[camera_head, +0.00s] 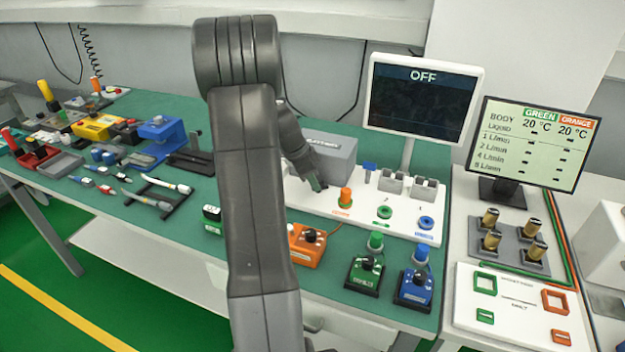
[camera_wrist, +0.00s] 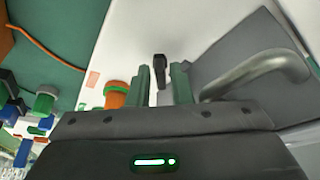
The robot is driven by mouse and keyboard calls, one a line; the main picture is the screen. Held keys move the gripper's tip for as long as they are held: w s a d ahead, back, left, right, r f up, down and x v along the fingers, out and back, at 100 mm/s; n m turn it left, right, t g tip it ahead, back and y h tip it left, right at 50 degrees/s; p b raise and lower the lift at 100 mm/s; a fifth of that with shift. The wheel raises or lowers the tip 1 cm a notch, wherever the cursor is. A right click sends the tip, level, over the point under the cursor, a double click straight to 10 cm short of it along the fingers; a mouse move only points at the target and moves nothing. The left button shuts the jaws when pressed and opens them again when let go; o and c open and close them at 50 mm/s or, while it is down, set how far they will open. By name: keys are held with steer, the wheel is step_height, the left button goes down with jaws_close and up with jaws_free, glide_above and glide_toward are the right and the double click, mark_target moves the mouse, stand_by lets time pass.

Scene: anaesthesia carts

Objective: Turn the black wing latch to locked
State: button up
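In the wrist view a small black upright piece, which looks like the wing latch (camera_wrist: 159,66), stands on the white panel (camera_wrist: 125,52). It shows in the gap between the two greenish fingers of my gripper (camera_wrist: 162,84), with space visible beside it. My gripper is open; I cannot tell how deep the latch sits between the fingers. In the head view my gripper (camera_head: 316,183) points down over the white board (camera_head: 325,205), in front of the grey box (camera_head: 330,152). The latch is not clearly visible there, hidden around my gripper and arm.
The grey box with a bent metal handle (camera_wrist: 262,70) is close on the right in the wrist view. An orange knob (camera_wrist: 116,94) is close on the left; it also shows in the head view (camera_head: 345,197). A screen reading OFF (camera_head: 420,97) stands behind the board.

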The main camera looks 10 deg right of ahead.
jaws_close()
steer(key=shift+b, duration=0.4)
steer(key=shift+f+n+b, duration=0.15)
steer(key=shift+n+b, duration=0.5)
steer(key=shift+n, duration=0.05)
steer(key=shift+s+n+t+b, duration=0.25)
steer(key=shift+n+t+b, duration=0.45)
steer(key=shift+n+b, duration=0.45)
steer(key=n, duration=0.1)
steer(key=n+t+y+b, duration=0.1)
steer(key=n, duration=0.1)
steer(key=shift+s+d+r+n, duration=0.2)
steer(key=shift+n, duration=0.05)
steer(key=shift+s+d+n+t+y, duration=0.15)
steer(key=shift+n+t+y, duration=0.35)
steer(key=shift+n, duration=1)
